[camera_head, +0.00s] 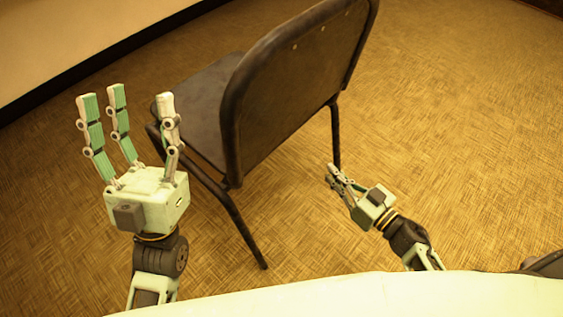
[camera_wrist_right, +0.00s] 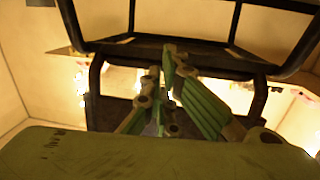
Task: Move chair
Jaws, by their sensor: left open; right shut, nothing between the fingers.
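A dark chair (camera_head: 290,85) stands upright on the floor in the middle of the head view, its backrest towards me and tilted in the picture. My left gripper (camera_head: 135,98) is open, its fingers pointing up, left of the chair and partly in front of its seat edge. I cannot tell whether it touches the chair. My right gripper (camera_head: 333,175) is shut and empty, low by the chair's right rear leg. In the right wrist view the fingers (camera_wrist_right: 165,75) are together, and dark frame bars of the chair (camera_wrist_right: 180,50) show behind them.
The patterned brown floor (camera_head: 460,120) is clear to the right of the chair. A pale wall (camera_head: 80,40) with a dark baseboard runs along the upper left. A dark object (camera_head: 545,264) shows at the lower right edge.

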